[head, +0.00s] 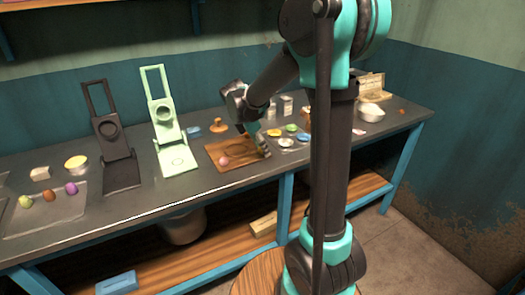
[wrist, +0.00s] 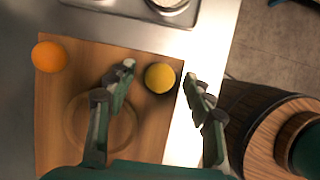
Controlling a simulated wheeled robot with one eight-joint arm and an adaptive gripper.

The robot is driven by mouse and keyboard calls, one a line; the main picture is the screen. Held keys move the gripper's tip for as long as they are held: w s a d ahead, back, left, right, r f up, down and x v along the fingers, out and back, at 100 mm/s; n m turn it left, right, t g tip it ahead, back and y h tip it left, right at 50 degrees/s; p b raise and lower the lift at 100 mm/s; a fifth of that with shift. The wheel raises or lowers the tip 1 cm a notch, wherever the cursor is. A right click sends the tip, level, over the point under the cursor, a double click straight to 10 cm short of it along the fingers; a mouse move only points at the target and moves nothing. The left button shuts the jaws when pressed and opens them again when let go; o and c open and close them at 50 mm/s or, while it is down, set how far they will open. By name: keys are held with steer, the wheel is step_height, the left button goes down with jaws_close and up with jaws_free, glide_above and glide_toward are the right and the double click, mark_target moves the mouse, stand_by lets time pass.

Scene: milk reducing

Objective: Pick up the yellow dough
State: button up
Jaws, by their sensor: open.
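The yellow dough (wrist: 160,77) is a small round ball near the edge of the brown wooden board (wrist: 85,70) in the wrist view. My gripper (wrist: 160,84) is open, with one fingertip on each side of the dough in the picture. I see no clear contact, and the height gap cannot be told. In the head view my gripper (head: 262,150) reaches down over the right part of the board (head: 240,164); the dough is not clearly visible there, probably hidden by my gripper.
An orange ball (wrist: 49,57) lies on the board's far corner. A tray (wrist: 130,8) with round dishes sits just beyond the board. In the head view, green (head: 168,128) and black (head: 112,145) presses stand left, with a tray of colored balls (head: 70,212) further left.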

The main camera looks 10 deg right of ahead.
steer(key=shift+c, duration=0.4)
steer(key=c, duration=0.9)
steer(key=shift+r, duration=0.1)
steer(key=shift+c, duration=0.2)
step_height(320, 180, up, 20)
